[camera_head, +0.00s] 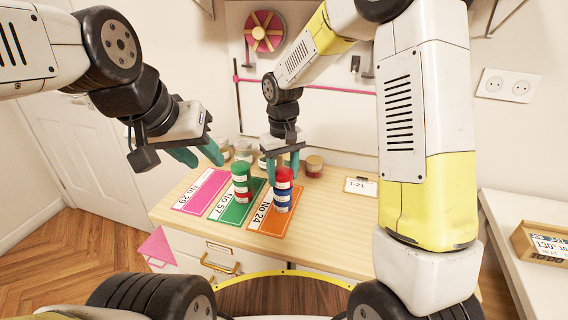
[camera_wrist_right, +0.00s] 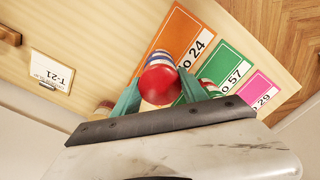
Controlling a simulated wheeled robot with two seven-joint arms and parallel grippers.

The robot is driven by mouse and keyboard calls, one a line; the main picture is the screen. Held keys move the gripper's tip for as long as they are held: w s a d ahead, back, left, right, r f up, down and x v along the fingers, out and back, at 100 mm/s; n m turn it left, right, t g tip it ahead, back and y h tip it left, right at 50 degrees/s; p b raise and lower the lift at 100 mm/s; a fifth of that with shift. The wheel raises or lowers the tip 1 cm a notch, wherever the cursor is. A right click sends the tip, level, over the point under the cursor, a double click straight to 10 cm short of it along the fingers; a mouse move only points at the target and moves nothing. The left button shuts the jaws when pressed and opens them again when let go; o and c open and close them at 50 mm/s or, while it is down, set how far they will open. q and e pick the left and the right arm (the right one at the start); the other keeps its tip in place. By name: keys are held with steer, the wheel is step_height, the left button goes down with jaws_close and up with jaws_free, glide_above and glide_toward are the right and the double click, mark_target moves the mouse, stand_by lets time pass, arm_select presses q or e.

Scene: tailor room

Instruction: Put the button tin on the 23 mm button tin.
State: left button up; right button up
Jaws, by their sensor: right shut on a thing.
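My right gripper (camera_head: 282,170) is shut on a red tin (camera_head: 284,174), which also shows from above in the right wrist view (camera_wrist_right: 158,84). The red tin is upright over a blue-and-white-banded stack (camera_head: 283,195) on the orange mat; I cannot tell whether it touches the stack. A second stack (camera_head: 241,175), green on top with white and red bands, stands on the green mat to the left. The tin labels are too small to read, so I cannot tell which is 23 mm. My left gripper (camera_head: 198,155) is open and empty above the table's left side.
The orange No 24 mat (camera_head: 262,224), green No 57 mat (camera_head: 228,212) and bare pink No 29 mat (camera_head: 200,190) lie in a row on the wooden table (camera_head: 335,235). Jars (camera_head: 314,165) stand at the back.

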mark_target(283, 171)
steer(key=shift+f, duration=0.2)
steer(key=shift+f, duration=0.15)
steer(key=o, duration=1.4)
steer(key=shift+o, duration=0.2)
step_height(283, 171, up, 12)
steer(key=s+d+r+m+t+y, duration=0.1)
steer(key=s+d+r+m+t, duration=0.15)
steer(key=s+d+r, duration=0.55)
steer(key=s+d+f+m+t+y, duration=0.1)
steer(key=s+d+m+t, duration=0.1)
steer(key=s+d, duration=0.4)
steer(key=s+t, duration=0.1)
steer(key=s, duration=0.4)
steer(key=shift+s+d+t, duration=0.15)
steer(key=shift+s+t, duration=0.2)
